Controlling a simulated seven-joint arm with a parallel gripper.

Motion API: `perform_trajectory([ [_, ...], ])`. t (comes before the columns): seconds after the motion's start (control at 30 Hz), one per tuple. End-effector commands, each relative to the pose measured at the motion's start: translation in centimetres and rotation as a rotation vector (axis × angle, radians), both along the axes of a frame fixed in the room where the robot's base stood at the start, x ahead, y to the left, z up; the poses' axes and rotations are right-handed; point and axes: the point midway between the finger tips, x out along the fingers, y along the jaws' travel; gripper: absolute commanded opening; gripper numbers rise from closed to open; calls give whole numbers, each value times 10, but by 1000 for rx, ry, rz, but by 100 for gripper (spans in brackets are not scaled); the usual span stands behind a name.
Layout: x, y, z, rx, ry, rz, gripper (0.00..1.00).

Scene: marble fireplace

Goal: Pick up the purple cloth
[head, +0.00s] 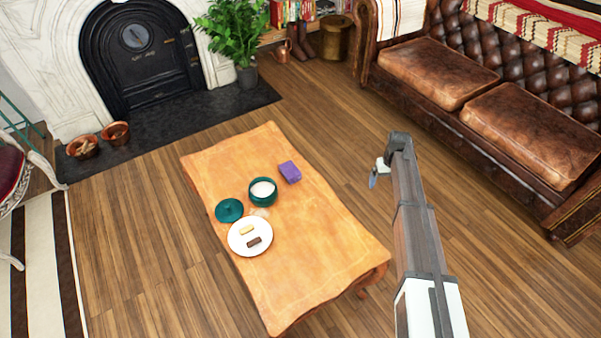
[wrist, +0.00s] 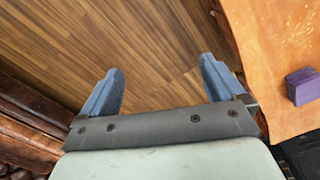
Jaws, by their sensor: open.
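The purple cloth (head: 290,172) is a small folded block. It lies on the wooden coffee table (head: 310,240), near the table's right long edge, to the right of a teal bowl. In the wrist view the purple cloth (wrist: 301,87) shows at the right edge, on the table top. My gripper (head: 374,178) is to the right of the table in the head view, apart from the cloth. In the wrist view my gripper (wrist: 160,85) has its two blue fingers spread wide, with only wood floor seen between them.
On the table are a teal bowl (head: 263,191) with white contents, a teal lid (head: 229,210) and a white plate (head: 250,248) with two small bars. A brown leather sofa (head: 490,90) stands at the right. A fireplace (head: 135,50) and a plant (head: 235,30) are behind.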

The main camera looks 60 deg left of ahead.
Motion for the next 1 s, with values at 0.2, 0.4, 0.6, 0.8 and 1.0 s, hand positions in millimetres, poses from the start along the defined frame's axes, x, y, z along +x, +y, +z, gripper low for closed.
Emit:
perform_trajectory([
  [0.2,-55,122,6,-1,1,172,96],
  [0.4,-123,220,14,0,0,321,96],
  [0.6,-185,288,20,-2,1,436,96],
  [0.8,-217,315,24,-2,1,488,96],
  [1.0,-220,318,14,-4,2,493,96],
])
